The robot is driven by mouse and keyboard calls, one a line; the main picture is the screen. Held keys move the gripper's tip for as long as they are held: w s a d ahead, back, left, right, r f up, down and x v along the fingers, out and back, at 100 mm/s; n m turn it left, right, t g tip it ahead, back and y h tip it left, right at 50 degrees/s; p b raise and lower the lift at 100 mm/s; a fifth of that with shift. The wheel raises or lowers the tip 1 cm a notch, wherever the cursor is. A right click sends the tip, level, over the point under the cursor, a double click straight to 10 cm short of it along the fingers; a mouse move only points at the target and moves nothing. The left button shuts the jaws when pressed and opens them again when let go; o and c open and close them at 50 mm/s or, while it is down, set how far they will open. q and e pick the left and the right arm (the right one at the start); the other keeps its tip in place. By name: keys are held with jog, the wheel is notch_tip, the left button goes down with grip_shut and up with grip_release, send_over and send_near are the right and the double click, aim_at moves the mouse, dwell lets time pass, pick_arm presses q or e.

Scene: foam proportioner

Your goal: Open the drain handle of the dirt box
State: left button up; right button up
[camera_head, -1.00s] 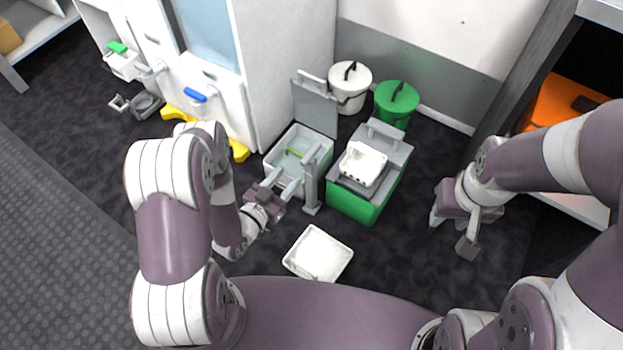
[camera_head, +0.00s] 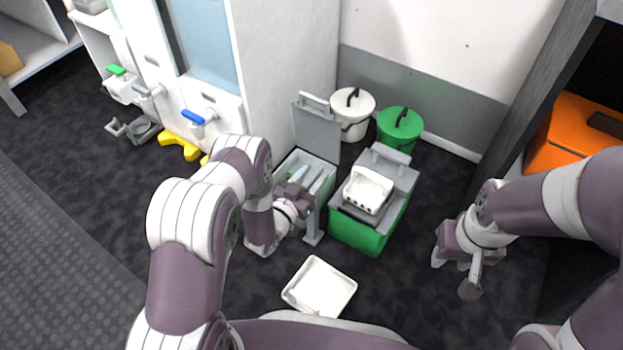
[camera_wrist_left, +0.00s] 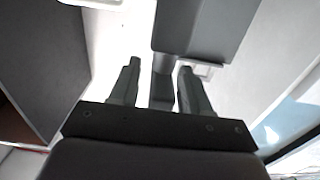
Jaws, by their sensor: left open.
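I take the grey box (camera_head: 322,162) with its raised grey lid (camera_head: 317,130) in the middle of the head view as the dirt box, though no label shows. My left gripper (camera_head: 312,184) is over the box's open top, its fingers apart. In the left wrist view the left gripper (camera_wrist_left: 157,85) is open, with a grey part (camera_wrist_left: 163,88) between or behind its fingers; contact is unclear. A drain handle cannot be made out clearly. My right gripper (camera_head: 465,278) hangs over the floor at the right, away from the box.
A green box (camera_head: 362,236) with a white basket (camera_head: 368,190) stands to the right. A white tray (camera_head: 320,288) lies on the floor in front. White (camera_head: 352,118) and green (camera_head: 399,130) buckets stand behind. A cabinet tap has a blue handle (camera_head: 193,118).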

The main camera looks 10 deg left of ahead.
pick_arm(q)
grip_shut()
